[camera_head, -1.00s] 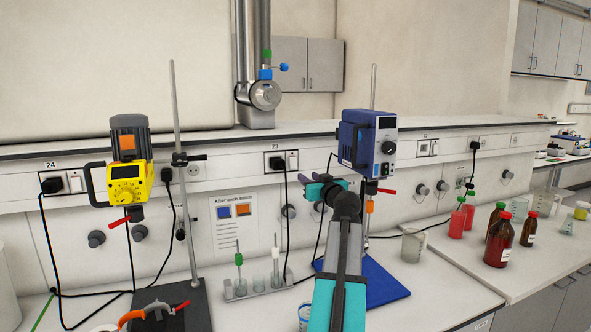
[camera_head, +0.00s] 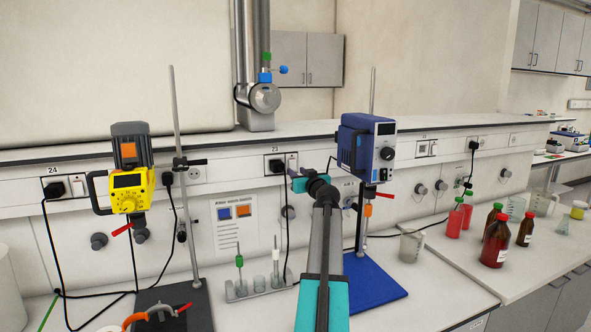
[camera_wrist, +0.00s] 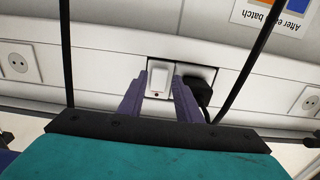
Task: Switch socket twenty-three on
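Socket 23 (camera_head: 276,164) is in the wall trunking left of the blue stirrer, with a black plug (camera_head: 275,163) in it. Its white rocker switch (camera_wrist: 159,78) shows in the wrist view beside the plug (camera_wrist: 199,88); that view is upside down. A small dark dot sits near one end of the rocker; I cannot tell whether it is on or off. My gripper (camera_wrist: 160,82) is open and empty, its two purple fingers flanking the switch in the picture. In the head view my gripper (camera_head: 292,174) is just in front of the socket; contact cannot be told.
The blue stirrer (camera_head: 361,146) stands close right of my arm. A yellow stirrer (camera_head: 129,190) on a stand is at left. A small tube rack (camera_head: 257,289) is on the bench below. Black cables hang by the socket.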

